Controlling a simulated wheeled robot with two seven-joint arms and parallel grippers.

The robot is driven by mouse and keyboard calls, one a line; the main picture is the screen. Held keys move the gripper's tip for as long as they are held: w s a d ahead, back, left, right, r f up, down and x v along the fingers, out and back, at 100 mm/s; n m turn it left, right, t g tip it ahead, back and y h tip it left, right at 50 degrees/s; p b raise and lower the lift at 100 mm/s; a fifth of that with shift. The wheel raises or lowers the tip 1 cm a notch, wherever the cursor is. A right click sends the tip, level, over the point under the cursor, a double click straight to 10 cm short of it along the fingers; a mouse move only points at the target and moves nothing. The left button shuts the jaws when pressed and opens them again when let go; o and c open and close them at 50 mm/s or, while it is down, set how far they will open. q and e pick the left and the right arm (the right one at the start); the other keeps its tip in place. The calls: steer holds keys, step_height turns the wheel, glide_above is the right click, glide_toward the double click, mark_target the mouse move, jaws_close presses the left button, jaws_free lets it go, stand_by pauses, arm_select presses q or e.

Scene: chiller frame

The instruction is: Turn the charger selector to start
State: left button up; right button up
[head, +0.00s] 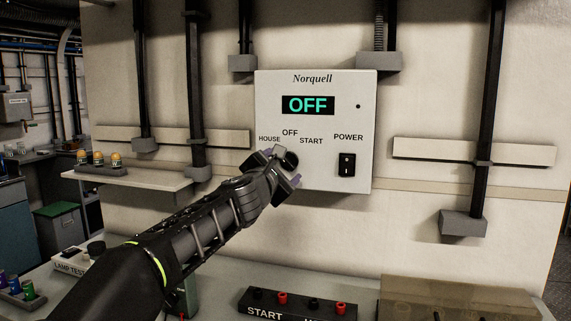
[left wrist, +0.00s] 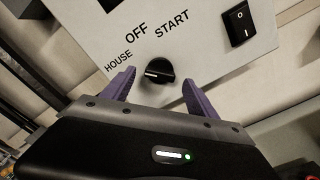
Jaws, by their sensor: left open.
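The white Norquell charger box (head: 330,170) hangs on the wall, and its display (head: 308,105) reads OFF. The black selector knob (head: 290,161) sits below the labels HOUSE, OFF and START. It also shows in the left wrist view (left wrist: 160,72), with a short white mark on its left part; I cannot tell which label it points at. My left gripper (head: 284,166) is open at the knob. In the left wrist view its purple fingers (left wrist: 158,82) stand on either side of the knob, with gaps visible. My right gripper is not in view.
A black POWER rocker switch (head: 347,165) is right of the knob. Below, a black terminal block (head: 298,304) and a translucent box (head: 455,300) stand on the bench. A shelf with orange-topped items (head: 100,158) is at left. Black conduits run along the wall.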

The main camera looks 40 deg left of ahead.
mark_target(288, 162)
arm_select(q)
steer(key=shift+x, duration=1.25)
steer(key=c, duration=1.4)
